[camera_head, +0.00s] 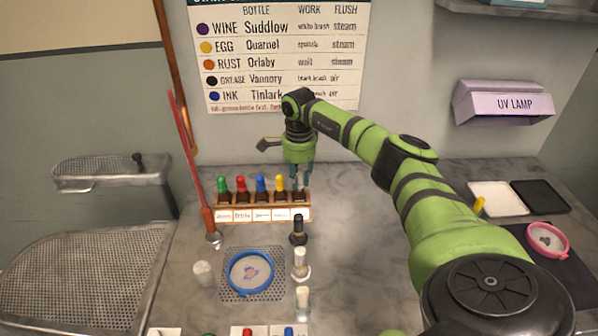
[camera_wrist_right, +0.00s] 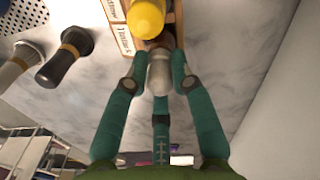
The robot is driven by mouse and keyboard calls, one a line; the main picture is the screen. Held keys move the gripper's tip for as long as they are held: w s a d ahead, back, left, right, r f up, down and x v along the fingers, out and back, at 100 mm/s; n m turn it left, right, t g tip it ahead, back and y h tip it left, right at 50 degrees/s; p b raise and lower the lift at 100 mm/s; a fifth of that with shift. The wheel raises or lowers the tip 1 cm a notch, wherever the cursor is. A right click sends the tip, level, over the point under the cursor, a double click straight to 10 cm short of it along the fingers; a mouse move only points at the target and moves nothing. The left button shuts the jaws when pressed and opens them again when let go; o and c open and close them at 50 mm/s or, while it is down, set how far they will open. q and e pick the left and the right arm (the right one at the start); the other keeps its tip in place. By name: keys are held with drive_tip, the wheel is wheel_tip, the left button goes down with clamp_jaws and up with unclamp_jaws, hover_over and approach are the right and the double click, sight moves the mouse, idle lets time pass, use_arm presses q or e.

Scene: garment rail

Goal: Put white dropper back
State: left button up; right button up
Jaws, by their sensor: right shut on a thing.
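My right gripper (camera_head: 301,180) is at the right end of the wooden bottle rack (camera_head: 262,214), pointing down beside the yellow-topped dropper bottle (camera_head: 279,188). In the wrist view its green fingers (camera_wrist_right: 160,70) are shut on the pale bulb of the white dropper (camera_wrist_right: 159,78). The bulb is over the rack's end place, next to the yellow top (camera_wrist_right: 147,18). A dark bottle (camera_head: 301,195) shows below the fingers. The dropper's lower end is hidden, so I cannot tell how deep it sits. My left gripper is out of view.
Green, red and blue droppers stand in the rack's other places. A black-handled brush (camera_head: 299,230) and pale-topped tools stand in front. A blue hoop (camera_head: 250,272) lies on a perforated plate. Counter right of the rack is bare.

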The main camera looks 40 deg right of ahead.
drive_tip(key=o, duration=0.8)
drive_tip(key=shift+o, duration=0.2)
drive_tip(key=shift+r, duration=0.15)
drive_tip(key=shift+r+p, duration=2.8)
drive_tip(key=shift+r, duration=0.9)
drive_tip(key=shift+f, duration=0.15)
